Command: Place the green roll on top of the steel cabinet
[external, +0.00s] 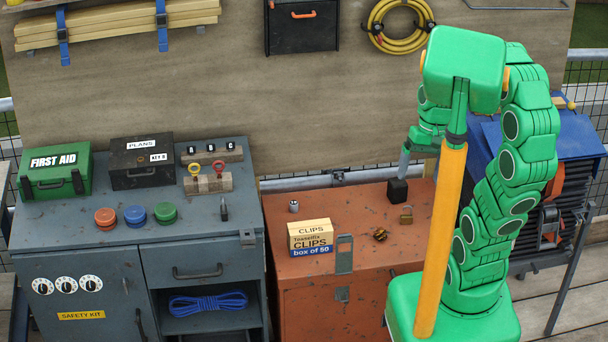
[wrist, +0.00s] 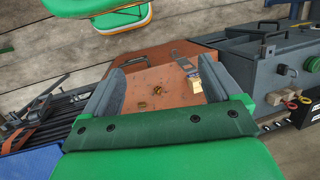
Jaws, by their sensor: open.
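The green roll (external: 165,212) lies flat on top of the grey steel cabinet (external: 70,226), near its front and middle. A blue roll (external: 135,214) and a red roll (external: 105,218) lie in a row to its left. The green roll also shows at the right edge of the wrist view (wrist: 312,66). My gripper (external: 414,184) is over the orange cabinet (external: 350,205), well to the right of the roll. In the wrist view its two fingers (wrist: 160,85) are spread apart with nothing held between them. In the external view one finger is mostly hidden behind my arm.
On the grey cabinet stand a first aid box (external: 55,176), a black plans box (external: 140,168) and ringed blocks (external: 208,184). A wooden board rises behind.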

